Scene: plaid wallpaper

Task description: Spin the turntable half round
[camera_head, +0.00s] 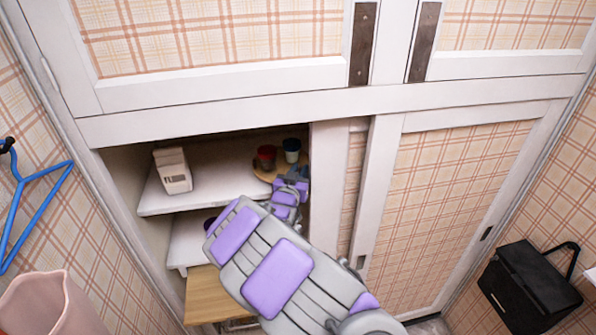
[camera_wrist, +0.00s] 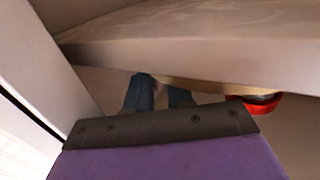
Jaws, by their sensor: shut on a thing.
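The turntable (camera_head: 265,174), a round light wooden disc, lies on the upper shelf inside the open cupboard. A red cup (camera_head: 267,158) and a dark blue cup (camera_head: 291,150) stand on it. My gripper (camera_head: 291,180) is at the near right side of the disc and hides part of it. In the wrist view, the turntable's tan edge (camera_wrist: 215,86) runs between and beyond the two dark fingers of my gripper (camera_wrist: 160,93), which are shut on it. Part of the red cup (camera_wrist: 256,104) shows to the right; the exact contact is partly hidden.
A white carton (camera_head: 172,171) stands on the upper shelf (camera_head: 165,203) at left. The cupboard's door frame (camera_head: 325,190) is close to the right of my arm. A lower shelf and a wooden board (camera_head: 203,297) lie below. A black box (camera_head: 527,286) hangs at right.

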